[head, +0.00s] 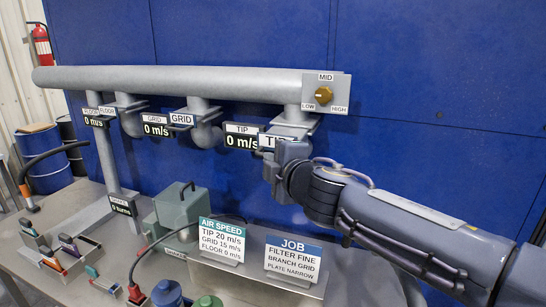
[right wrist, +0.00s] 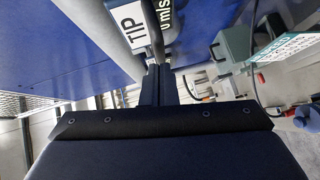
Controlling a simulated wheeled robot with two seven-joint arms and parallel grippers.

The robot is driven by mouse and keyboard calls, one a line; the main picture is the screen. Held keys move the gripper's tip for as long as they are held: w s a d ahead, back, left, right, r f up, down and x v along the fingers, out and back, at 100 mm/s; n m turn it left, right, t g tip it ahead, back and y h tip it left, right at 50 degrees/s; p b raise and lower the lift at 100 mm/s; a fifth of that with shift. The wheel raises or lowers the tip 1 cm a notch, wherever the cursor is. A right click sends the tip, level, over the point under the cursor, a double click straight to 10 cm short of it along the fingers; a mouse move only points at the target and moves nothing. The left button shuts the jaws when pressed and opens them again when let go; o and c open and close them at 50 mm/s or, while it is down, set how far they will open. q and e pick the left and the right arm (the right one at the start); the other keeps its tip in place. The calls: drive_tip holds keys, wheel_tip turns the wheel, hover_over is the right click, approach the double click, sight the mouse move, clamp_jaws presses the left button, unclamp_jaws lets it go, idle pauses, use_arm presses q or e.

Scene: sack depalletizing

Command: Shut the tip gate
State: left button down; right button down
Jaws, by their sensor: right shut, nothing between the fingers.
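The tip gate is on the right-hand branch under the grey pipe. Its white TIP label (head: 270,141) is partly covered by my right gripper (head: 271,166), and the gate plate (head: 298,120) shows above. A TIP display (head: 241,142) beside it reads 0 m/s. My right gripper is shut and empty, right in front of the tip gate; I cannot tell whether it touches. In the right wrist view, the TIP label (right wrist: 131,24) is just beyond the dark fingers (right wrist: 157,82). How far the gate is pushed in is hidden. My left gripper is out of view.
The grid gate label (head: 181,119) and floor gate label (head: 107,111) sit further left. A brown knob (head: 323,95) is at the pipe's end. Below stand an air speed sign (head: 221,241), a job sign (head: 292,259) and a green-grey box (head: 182,209).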

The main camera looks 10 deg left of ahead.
drive_tip(key=shift+w, duration=0.25)
drive_tip(key=w+p, duration=0.1)
drive_tip(key=w, duration=0.1)
drive_tip(key=w+d+p, duration=0.1)
drive_tip(key=w, duration=0.2)
drive_tip(key=w+p, duration=0.1)
drive_tip(key=w, duration=0.2)
drive_tip(key=shift+w+d, duration=0.15)
drive_tip(key=shift+d, duration=0.25)
